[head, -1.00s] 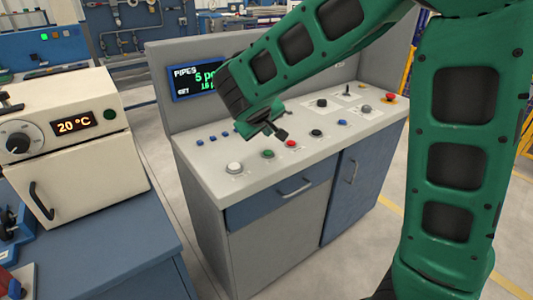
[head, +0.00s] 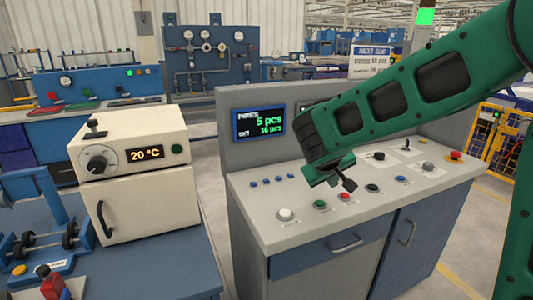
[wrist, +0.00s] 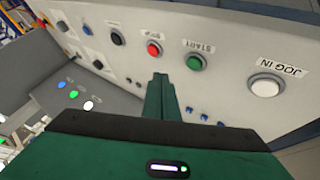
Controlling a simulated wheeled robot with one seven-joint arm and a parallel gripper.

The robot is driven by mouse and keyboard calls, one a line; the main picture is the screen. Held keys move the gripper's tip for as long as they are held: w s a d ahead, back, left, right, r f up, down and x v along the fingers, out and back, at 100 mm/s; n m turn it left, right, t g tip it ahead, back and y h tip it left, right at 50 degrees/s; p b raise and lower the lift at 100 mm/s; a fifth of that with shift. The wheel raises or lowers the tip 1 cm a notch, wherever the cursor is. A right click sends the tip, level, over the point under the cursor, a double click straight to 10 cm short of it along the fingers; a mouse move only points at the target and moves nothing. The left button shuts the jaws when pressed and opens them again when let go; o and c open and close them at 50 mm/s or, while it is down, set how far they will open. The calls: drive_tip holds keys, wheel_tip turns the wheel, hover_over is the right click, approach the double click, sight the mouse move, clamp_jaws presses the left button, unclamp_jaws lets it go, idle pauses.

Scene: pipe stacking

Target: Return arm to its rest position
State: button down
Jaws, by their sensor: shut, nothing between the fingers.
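My green arm reaches in from the right in the head view. My gripper (head: 347,185) hangs above the control console (head: 258,220), near its red and green buttons. The fingers are together with nothing between them. In the wrist view my gripper (wrist: 161,80) shows as green fingers in front of the panel, close to the red button (wrist: 154,48) and the green START button (wrist: 194,62). The white JOG IN button (wrist: 266,86) is to their right. I cannot tell the exact gap between the fingertips and the panel.
The console display (head: 260,122) reads 5 pcs. A cream oven (head: 150,205) showing 20 °C stands at left on a blue bench (head: 180,262). A red mushroom button (head: 455,156) is at the console's right end. Open floor (head: 205,155) lies between bench and console.

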drive_tip(key=s+d+f+m+g, duration=0.1)
drive_tip(key=s+d+m+g, duration=0.3)
drive_tip(key=s+d, duration=1.15)
drive_tip(key=s+f+m+g+y, duration=0.2)
drive_tip(key=s+m+g+y, duration=0.1)
drive_tip(key=s, duration=1.8)
drive_tip(key=shift+s+f+m+y, duration=0.15)
drive_tip(key=shift+m+y, duration=0.65)
drive_tip(key=shift+y, duration=0.1)
drive_tip(key=shift+a, duration=0.1)
drive_tip(key=shift+w+f, duration=0.25)
drive_tip(key=shift+w, duration=0.4)
